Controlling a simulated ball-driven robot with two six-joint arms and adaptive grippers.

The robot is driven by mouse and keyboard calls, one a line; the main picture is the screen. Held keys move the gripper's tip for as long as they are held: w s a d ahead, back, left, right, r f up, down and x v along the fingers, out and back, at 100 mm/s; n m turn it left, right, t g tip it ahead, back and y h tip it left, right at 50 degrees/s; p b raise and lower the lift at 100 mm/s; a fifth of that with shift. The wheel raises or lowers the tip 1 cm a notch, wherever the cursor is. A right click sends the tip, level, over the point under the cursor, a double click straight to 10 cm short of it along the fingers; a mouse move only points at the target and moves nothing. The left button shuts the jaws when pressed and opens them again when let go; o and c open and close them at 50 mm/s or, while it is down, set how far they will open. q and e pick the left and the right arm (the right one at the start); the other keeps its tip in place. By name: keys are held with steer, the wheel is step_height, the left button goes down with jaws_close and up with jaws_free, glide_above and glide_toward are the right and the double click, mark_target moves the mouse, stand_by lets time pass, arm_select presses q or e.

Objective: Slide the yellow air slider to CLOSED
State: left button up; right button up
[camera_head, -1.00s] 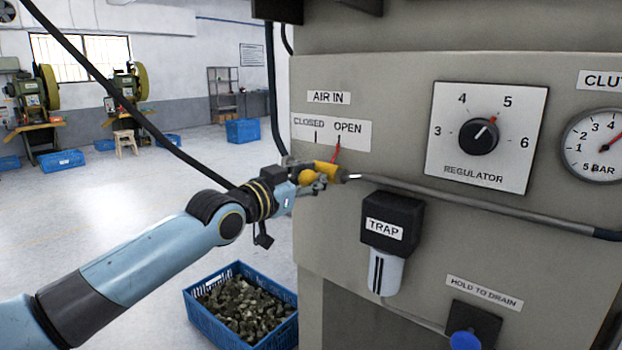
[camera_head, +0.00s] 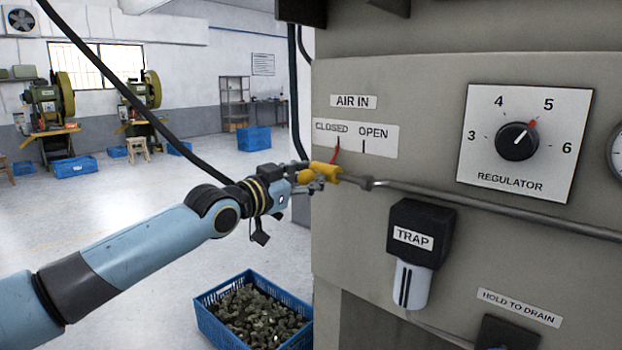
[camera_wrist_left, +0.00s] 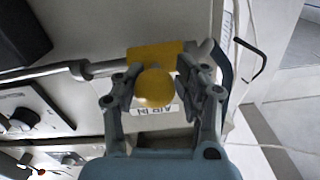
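The yellow air slider (camera_head: 326,171) sits on the grey pipe below the AIR IN label (camera_head: 353,101). Its red pointer (camera_head: 336,154) stands under the CLOSED mark, left of the OPEN mark. My left gripper (camera_head: 309,178) is at the slider's left end. In the left wrist view, the fingers of my left gripper (camera_wrist_left: 157,92) are on either side of the slider's round yellow knob (camera_wrist_left: 154,88) and look closed on it. My right gripper is not in view.
The pipe (camera_head: 450,198) runs right across the grey cabinet, above the TRAP unit (camera_head: 420,232). The regulator knob (camera_head: 517,141) is at the upper right. A blue crate of metal pieces (camera_head: 250,312) stands on the floor below my left arm. Open floor lies to the left.

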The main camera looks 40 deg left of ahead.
arm_select(q)
steer(key=o, duration=0.4)
steer(key=shift+a, duration=0.15)
steer(key=shift+c, duration=0.2)
steer(key=shift+d, duration=0.2)
step_height(320, 180, up, 10)
steer(key=shift+f, duration=0.1)
